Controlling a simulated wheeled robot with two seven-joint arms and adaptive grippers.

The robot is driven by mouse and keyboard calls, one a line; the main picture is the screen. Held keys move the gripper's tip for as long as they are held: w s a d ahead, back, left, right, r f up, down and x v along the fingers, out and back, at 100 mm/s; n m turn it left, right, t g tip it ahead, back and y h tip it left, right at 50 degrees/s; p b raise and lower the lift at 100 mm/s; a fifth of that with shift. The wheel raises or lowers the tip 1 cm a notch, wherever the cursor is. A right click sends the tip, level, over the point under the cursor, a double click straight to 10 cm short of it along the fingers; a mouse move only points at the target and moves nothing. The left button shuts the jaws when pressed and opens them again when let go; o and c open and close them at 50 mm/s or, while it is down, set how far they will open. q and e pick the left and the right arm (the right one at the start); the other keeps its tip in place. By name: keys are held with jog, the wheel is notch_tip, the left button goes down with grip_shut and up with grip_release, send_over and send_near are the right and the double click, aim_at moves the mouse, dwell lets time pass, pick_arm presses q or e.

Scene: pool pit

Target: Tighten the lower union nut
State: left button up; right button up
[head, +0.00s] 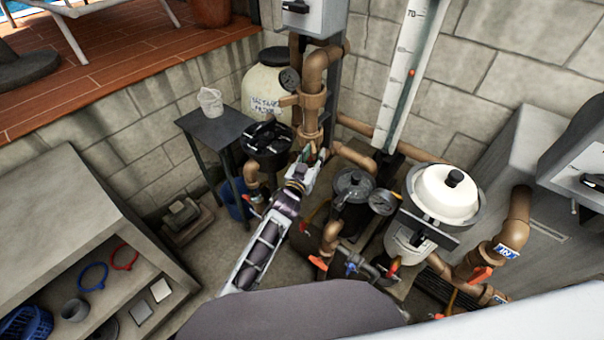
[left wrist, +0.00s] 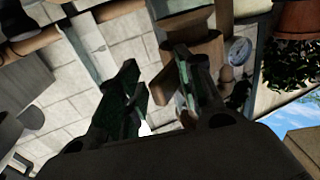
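A brown vertical pipe (head: 313,70) comes down in front of the back wall. It carries wide brown collars, and the lower collar (head: 308,138), which looks like the lower union nut, sits just above my left gripper (head: 314,158). My left gripper also shows in the left wrist view (left wrist: 157,78), with its two green-edged fingers apart and nothing clearly held between them. A brown fitting (left wrist: 197,47) shows behind the right-hand finger there, partly hidden. I cannot tell whether a finger touches it. My right gripper is not in view.
A white-domed filter (head: 445,193) is farther right. Shelves (head: 75,245) fill the left.

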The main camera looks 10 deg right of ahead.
pick_arm(q)
jog(key=v, duration=0.2)
jog(key=shift+s+r, duration=0.3)
jog(key=shift+s, duration=0.05)
jog(key=v, duration=0.9)
jog(key=shift+r, duration=0.4)
jog(key=shift+a, duration=0.15)
jog(key=shift+a, duration=0.1)
